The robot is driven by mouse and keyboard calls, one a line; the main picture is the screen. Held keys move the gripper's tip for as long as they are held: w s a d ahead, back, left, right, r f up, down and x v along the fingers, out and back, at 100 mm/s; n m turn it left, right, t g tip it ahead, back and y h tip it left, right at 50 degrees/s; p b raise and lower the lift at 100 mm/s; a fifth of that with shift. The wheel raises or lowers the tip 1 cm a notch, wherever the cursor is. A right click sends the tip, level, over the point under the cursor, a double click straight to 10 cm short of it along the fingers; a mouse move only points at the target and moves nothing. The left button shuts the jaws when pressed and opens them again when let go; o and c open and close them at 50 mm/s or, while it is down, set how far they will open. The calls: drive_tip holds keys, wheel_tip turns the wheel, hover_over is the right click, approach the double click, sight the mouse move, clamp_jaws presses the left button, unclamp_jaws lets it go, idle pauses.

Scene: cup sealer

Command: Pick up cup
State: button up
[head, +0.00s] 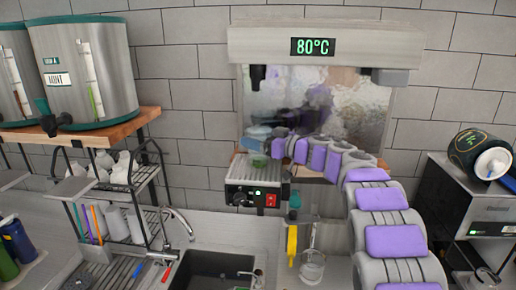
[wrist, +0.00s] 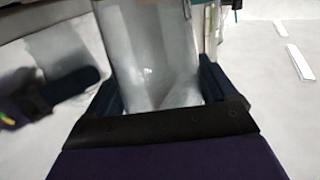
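A clear, see-through cup (wrist: 150,55) stands out from between my two dark fingers in the wrist view. My gripper (wrist: 162,95) has one finger against each side of the cup, with no clear gap showing, so it looks shut on it. In the head view my grey and purple arm reaches to the cup sealer (head: 322,45), and my gripper (head: 272,146) is small in front of its shiny panel. A greenish round piece (head: 258,161) sits just below it. The held cup is hard to make out there.
The sealer's lower box (head: 256,194) carries a red switch and a green light. A sink (head: 212,274) lies below it. A shelf rack (head: 112,190) with cups stands left, below steel dispensers (head: 84,70). A black machine (head: 470,205) stands right.

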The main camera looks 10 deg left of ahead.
drive_tip(key=c, duration=0.7)
drive_tip(key=shift+c, duration=0.2)
